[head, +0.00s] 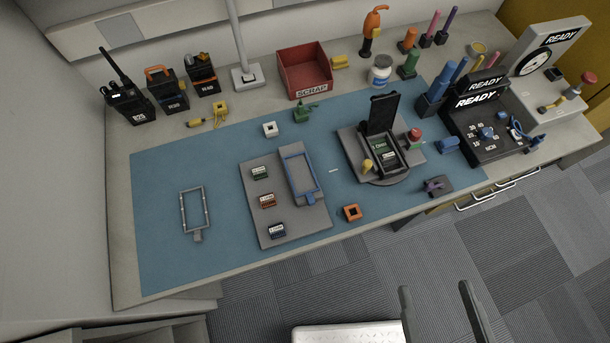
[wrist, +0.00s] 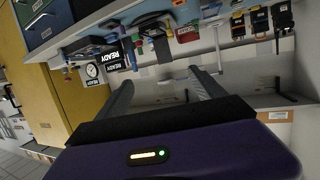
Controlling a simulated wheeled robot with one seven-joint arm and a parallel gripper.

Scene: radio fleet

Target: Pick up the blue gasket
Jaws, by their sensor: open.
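The blue gasket (head: 310,198) is a thin rectangular frame with a small tab at its near end. It lies flat on the right part of a grey tray (head: 285,225) on the blue mat. My gripper (head: 434,288) shows in the head view as two grey fingers at the bottom edge, over the floor, well apart from the gasket and in front of the bench. In the wrist view my gripper (wrist: 160,76) has its fingers wide apart with nothing between them. I cannot make out the gasket in the wrist view, which shows the bench upside down.
A grey gasket-like frame (head: 183,205) lies on the mat at left. Several small labelled modules sit on the tray. A fixture with a raised black lid (head: 382,112) stands to the right. An orange square part (head: 352,213) lies near the front edge. A red scrap bin (head: 304,66) stands behind.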

